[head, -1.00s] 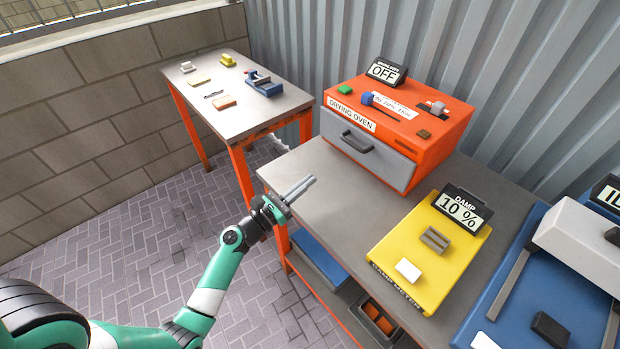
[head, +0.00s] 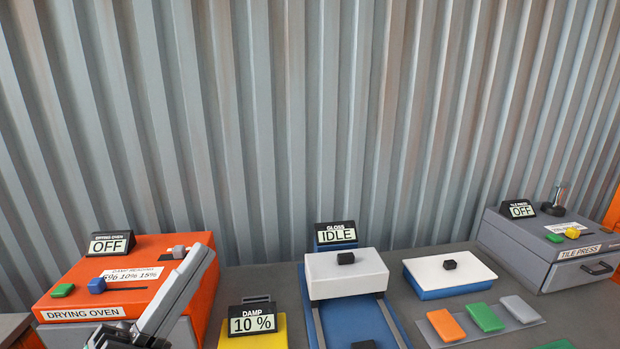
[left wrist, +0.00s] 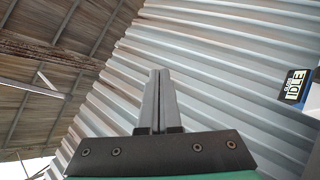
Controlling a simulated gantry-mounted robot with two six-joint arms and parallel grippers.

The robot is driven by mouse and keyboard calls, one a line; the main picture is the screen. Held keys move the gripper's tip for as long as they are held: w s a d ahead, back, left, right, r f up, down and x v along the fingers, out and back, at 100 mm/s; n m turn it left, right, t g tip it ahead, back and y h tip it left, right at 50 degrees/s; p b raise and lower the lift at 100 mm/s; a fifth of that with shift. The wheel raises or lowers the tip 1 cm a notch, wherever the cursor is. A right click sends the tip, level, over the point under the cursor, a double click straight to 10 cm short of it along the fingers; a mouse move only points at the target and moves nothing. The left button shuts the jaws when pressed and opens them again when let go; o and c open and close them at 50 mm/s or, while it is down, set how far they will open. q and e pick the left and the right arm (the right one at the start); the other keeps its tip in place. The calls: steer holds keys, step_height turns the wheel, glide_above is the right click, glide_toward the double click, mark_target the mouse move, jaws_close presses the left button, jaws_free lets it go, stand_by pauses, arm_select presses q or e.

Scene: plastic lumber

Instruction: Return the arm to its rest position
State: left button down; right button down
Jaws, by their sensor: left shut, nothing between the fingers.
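My left gripper (head: 185,278) rises from the lower left of the head view, in front of the orange drying oven (head: 145,255). Its fingers point up and are shut with nothing between them. In the left wrist view the shut fingers (left wrist: 158,100) point up toward the corrugated wall. The gripper hides part of the oven's front and right side. My right gripper is not in view.
Right of the oven stand the yellow damp meter (head: 262,335) reading 10 %, the blue gloss unit (head: 345,275) reading IDLE, a white-topped blue tray (head: 450,275), and the grey tile press (head: 545,250) reading OFF. Coloured tiles (head: 485,317) lie at front right. The corrugated wall (head: 330,110) closes the back.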

arm_select(q)
steer(key=s+d+r+m+t+y, duration=0.1)
steer(key=s+r+m+t, duration=0.1)
steer(key=s+r+m, duration=0.45)
steer(key=s+d+r+m+t+y, duration=0.1)
steer(key=s+r+m+t+y, duration=0.15)
steer(key=r+m, duration=0.55)
steer(key=a+y, duration=0.4)
steer(key=y, duration=0.3)
step_height(320, 180, up, 38)
steer(key=m+p, duration=0.1)
steer(key=p, duration=3.7)
steer(key=shift+t+h, duration=0.35)
